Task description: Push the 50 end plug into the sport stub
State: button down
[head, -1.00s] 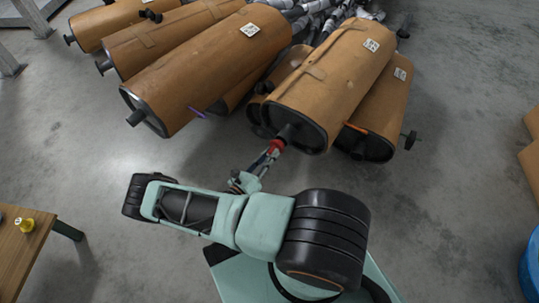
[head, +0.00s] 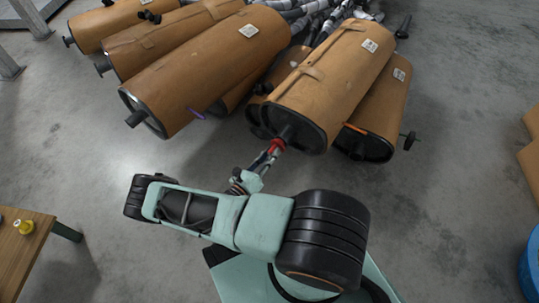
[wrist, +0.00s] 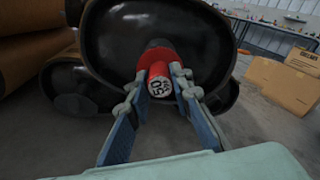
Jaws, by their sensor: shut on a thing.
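The red 50 end plug (wrist: 159,88) has a wide red flange and a pale end face marked "50". My gripper (wrist: 160,94) is shut on its narrower body, one finger on each side. The plug sits at the dark stub (head: 287,133) on the end of the front brown-wrapped muffler (head: 325,85). In the wrist view the flange covers most of the stub (wrist: 157,44), so how deep the plug sits is hidden. In the head view the plug (head: 277,146) shows as a small red patch at the stub's mouth.
More wrapped mufflers lie on both sides, including a large one (head: 205,70) on the left and one (head: 383,115) on the right. A wooden table (head: 20,255) with a yellow item (head: 25,227) stands at lower left.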

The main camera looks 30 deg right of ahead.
jog(key=shift+x, duration=0.85)
jog(key=c, duration=1.7)
grip_release()
jog(key=shift+o, duration=0.2)
jog(key=v, duration=1.2)
